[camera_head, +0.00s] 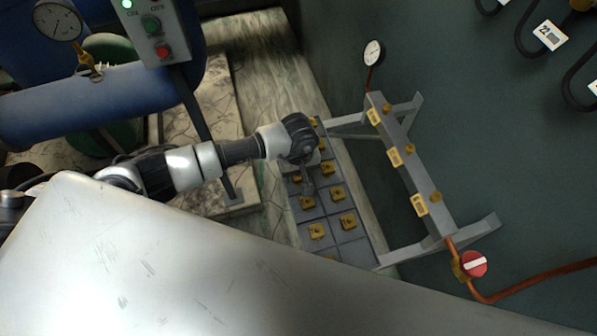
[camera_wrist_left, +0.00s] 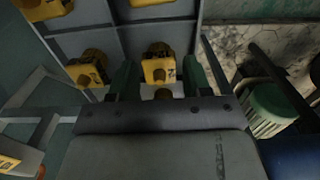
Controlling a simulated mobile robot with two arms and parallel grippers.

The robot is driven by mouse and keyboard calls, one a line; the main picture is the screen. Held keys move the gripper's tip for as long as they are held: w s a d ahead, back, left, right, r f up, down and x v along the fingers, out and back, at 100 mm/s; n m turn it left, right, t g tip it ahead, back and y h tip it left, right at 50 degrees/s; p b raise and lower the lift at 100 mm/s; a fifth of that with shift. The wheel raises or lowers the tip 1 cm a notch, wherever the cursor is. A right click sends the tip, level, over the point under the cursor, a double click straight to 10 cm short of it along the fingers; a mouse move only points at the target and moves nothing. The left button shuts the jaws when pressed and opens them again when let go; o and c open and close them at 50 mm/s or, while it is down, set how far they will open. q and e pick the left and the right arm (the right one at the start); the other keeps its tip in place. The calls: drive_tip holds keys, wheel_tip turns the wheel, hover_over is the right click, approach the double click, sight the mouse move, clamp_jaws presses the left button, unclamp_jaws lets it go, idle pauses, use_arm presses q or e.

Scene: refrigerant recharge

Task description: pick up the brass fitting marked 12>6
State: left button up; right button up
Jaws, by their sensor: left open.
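Several brass fittings with yellow blocks sit in the compartments of a grey divided tray (camera_head: 292,236). Two near ones are a fitting (camera_head: 317,231) and another (camera_head: 347,222); their marks are too small to read in the head view. My left gripper (camera_head: 308,184) is over the tray, pointing down, and hides part of it. In the left wrist view the open left gripper (camera_wrist_left: 158,72) has a finger on each side of one brass fitting (camera_wrist_left: 157,52). Its dark mark is only partly legible, so I cannot tell whether it reads 12>6. Another fitting (camera_wrist_left: 88,68) lies to its left. My right gripper is not in view.
A grey manifold stand (camera_head: 398,150) with yellow tags and brass ports rises right of the tray. A red valve handle (camera_head: 473,263) and copper pipe are at its lower end. A blue tank (camera_head: 100,100) and control box (camera_head: 155,30) stand left.

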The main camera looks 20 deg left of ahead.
use_arm(q)
drive_tip(key=shift+f, duration=0.65)
drive_tip(key=c, duration=0.8)
drive_tip(key=shift+o, duration=0.2)
drive_tip(key=shift+r, duration=0.1)
